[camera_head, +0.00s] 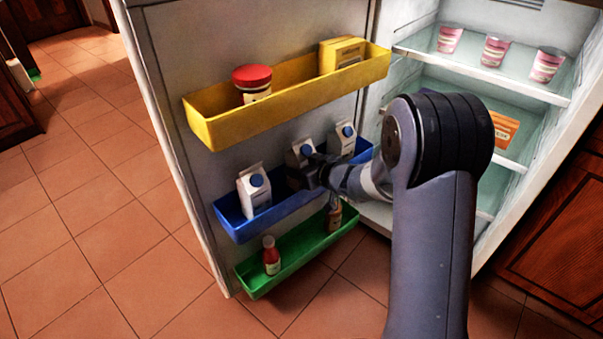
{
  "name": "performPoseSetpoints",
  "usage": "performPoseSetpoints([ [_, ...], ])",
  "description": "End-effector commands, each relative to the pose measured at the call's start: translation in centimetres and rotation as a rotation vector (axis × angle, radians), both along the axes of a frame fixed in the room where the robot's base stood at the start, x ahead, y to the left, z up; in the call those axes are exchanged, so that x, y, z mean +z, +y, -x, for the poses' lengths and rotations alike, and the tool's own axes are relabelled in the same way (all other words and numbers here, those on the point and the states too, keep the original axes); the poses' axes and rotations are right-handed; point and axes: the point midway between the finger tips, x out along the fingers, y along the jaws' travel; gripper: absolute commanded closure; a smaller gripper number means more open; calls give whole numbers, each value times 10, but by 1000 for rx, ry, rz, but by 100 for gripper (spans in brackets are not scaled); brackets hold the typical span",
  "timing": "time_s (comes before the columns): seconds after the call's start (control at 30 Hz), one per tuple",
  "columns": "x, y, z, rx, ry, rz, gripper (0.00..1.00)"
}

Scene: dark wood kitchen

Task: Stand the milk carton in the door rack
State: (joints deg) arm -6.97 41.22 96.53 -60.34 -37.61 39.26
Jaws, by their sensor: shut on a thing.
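Three white milk cartons with blue caps show at the blue door rack (237,232). The left carton (255,194) stands upright in the rack's left end.
The fridge door is open. A yellow rack (215,127) above holds a red-lidded jar (252,83) and a yellow box (342,54). Pink cups (494,51) stand on a fridge shelf.

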Motion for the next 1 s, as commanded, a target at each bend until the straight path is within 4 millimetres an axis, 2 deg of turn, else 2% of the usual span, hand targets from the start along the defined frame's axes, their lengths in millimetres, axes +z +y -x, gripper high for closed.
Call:
performPoseSetpoints([
  [0.03, -7, 0, 0, 0, -2, -2, 84],
  [0.43, -10, 0, 0, 0, -4, -2, 84],
  [0.47, -10, 0, 0, 0, -1, 0, 42],
  [0.7, -10, 0, 0, 0, -1, 0, 22],
  [1.0, -6, 0, 0, 0, -1, 0, 22],
])
